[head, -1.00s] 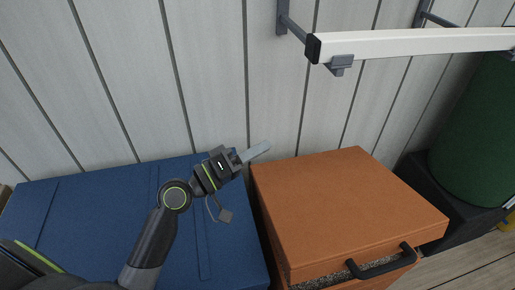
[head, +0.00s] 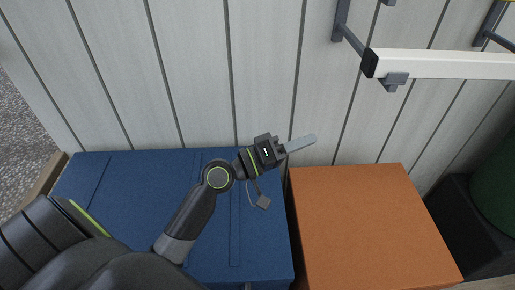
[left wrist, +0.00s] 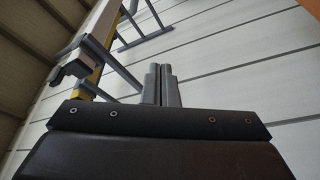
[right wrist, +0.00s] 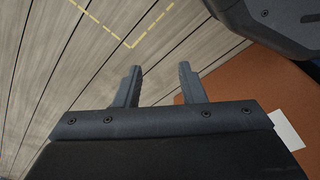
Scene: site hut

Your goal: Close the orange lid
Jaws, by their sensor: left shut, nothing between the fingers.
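The orange lid (head: 365,220) is the flat top of an orange box at the lower right of the head view. My left gripper (head: 313,139) is shut and empty, above the lid's back left corner near the wall. Its fingers lie together in the left wrist view (left wrist: 161,84). My right gripper (right wrist: 160,85) is open and empty in the right wrist view. Part of an orange surface (right wrist: 262,72) with a white label shows below it to the right.
A blue box (head: 130,190) stands left of the orange one, with my left arm over it. A white rail (head: 440,65) on grey brackets is fixed to the panelled wall. A dark block and green barrel (head: 497,190) stand at the right. Wooden floor shows in the right wrist view.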

